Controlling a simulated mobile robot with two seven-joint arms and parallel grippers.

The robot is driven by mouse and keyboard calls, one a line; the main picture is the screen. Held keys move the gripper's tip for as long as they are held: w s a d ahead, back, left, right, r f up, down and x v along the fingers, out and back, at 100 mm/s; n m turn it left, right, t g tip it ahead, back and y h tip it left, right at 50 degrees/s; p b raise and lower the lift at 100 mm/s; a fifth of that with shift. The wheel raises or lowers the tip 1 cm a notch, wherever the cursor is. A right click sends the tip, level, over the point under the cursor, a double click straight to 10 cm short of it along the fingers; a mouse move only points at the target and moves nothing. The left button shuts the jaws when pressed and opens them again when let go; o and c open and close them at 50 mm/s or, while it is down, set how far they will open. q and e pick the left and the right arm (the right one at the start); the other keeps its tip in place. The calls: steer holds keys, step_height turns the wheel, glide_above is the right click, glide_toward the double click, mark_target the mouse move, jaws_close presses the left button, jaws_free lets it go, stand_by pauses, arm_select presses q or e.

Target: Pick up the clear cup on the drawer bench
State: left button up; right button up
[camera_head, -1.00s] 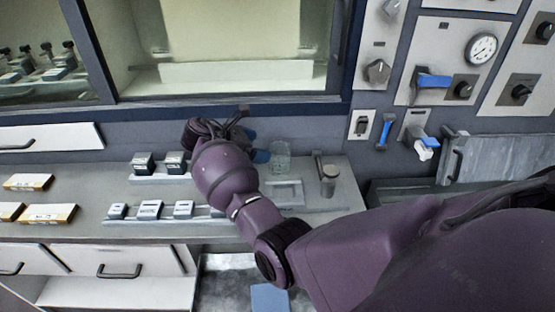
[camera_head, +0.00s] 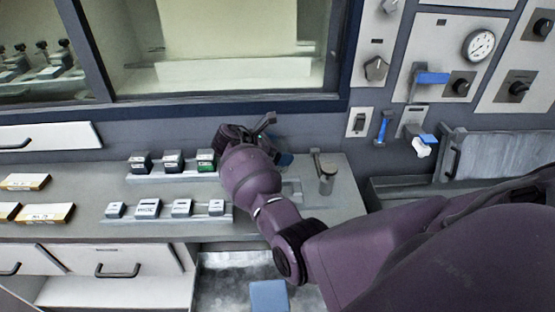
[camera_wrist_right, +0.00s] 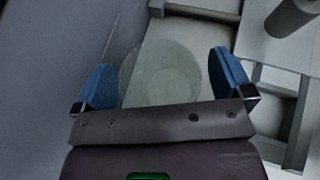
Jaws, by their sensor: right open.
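The clear cup (camera_wrist_right: 165,75) shows in the right wrist view as a faint, see-through round shape on the bench. My right gripper (camera_wrist_right: 163,80) is open there, with a blue finger on each side of the cup. I cannot tell whether either finger touches it. In the head view my right gripper (camera_head: 276,148) is over the back of the drawer bench (camera_head: 345,205), and my right arm hides the cup. My left gripper is not in view.
A grey metal cylinder (camera_head: 326,178) stands right of the gripper. Rows of small labelled blocks (camera_head: 148,208) sit on strips to the left, with yellow-edged boxes (camera_head: 48,213) farther left. The wall with the window frame (camera_head: 220,108) rises behind.

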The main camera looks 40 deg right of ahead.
steer(key=c, duration=1)
steer(key=shift+r, duration=0.15)
